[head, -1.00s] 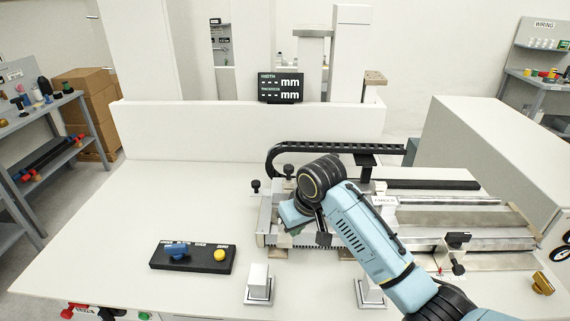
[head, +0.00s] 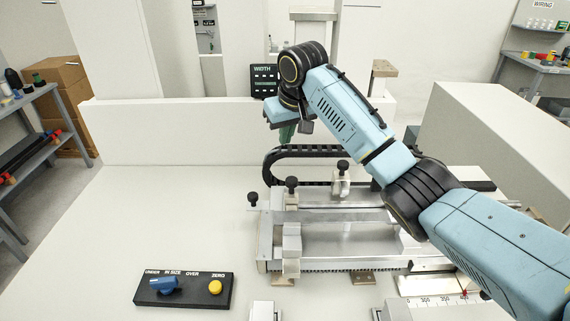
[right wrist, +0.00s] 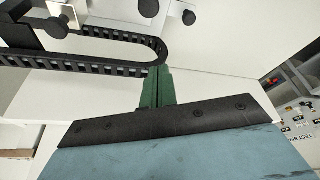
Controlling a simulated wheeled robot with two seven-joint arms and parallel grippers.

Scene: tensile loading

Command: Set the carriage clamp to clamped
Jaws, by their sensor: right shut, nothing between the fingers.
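The silver carriage (head: 265,240) lies on the bench in the head view. Black knobs stand on it: one at its left end (head: 253,198), one on the near clamp block (head: 291,184) and one on the far clamp block (head: 343,166). I cannot tell which is the carriage clamp or its setting. My right gripper (head: 287,132) is raised behind the carriage, near the black cable chain (head: 310,150), apart from the knobs. Its green fingers (right wrist: 158,88) are shut and empty in the right wrist view. Black knobs (right wrist: 57,26) also show there. My left gripper is out of view.
A control box (head: 184,290) with a blue switch and yellow button sits at the front left. A small width display (head: 264,80) stands behind the low white wall (head: 170,130). My right arm covers the carriage's right side. The left of the bench is clear.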

